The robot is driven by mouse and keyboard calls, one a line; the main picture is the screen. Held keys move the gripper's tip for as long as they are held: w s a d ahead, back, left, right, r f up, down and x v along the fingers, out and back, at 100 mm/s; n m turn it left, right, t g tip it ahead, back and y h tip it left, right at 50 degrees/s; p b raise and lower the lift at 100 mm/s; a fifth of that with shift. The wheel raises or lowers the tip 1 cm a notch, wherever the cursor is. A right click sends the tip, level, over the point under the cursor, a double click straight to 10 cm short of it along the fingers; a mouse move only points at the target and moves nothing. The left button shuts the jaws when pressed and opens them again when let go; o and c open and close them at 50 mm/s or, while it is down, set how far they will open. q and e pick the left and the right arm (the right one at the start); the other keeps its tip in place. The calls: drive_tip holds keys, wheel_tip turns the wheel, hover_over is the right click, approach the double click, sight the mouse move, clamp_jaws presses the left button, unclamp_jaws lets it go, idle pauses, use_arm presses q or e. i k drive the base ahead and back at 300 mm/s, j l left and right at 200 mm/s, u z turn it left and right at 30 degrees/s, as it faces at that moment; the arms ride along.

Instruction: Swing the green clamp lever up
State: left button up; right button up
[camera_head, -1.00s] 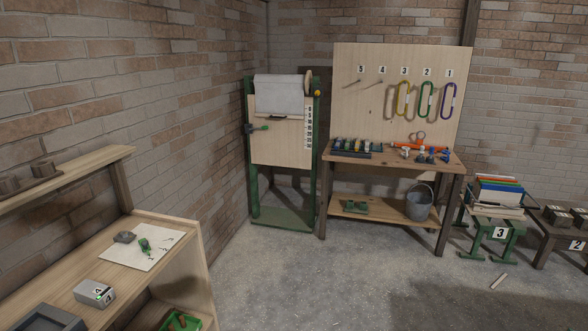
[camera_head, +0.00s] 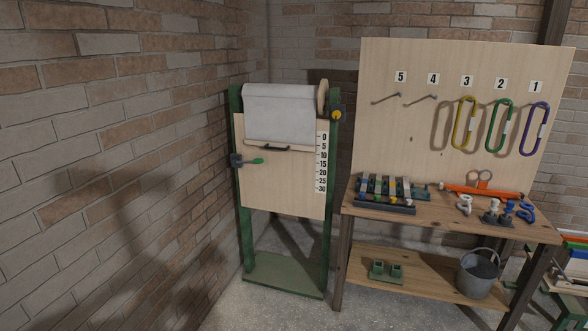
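A dark handle (camera_head: 276,147) sits on the bar at the sheet's lower edge. A scale strip (camera_head: 321,162) marked 0 to 30 runs down the board's right side. Neither of my grippers shows in the head view.
A wooden workbench (camera_head: 450,216) with small tools and a pegboard (camera_head: 425,125) with hung carabiners stands right of the stand. A bucket (camera_head: 477,274) is on its lower shelf. A brick wall (camera_head: 110,150) closes the left side.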

sight(256, 160)
drive_tip(key=i+u, duration=0.3)
drive_tip(key=i+l+u, duration=0.25)
drive_tip(key=i, duration=0.25)
drive_tip(key=i+j, duration=0.15)
drive_tip(key=i, duration=0.45)
drive_tip(key=i+j+u, duration=0.1)
drive_tip(key=i, duration=0.45)
drive_tip(key=i+j, duration=0.2)
drive_tip(key=i, duration=0.4)
drive_tip(key=u, duration=0.05)
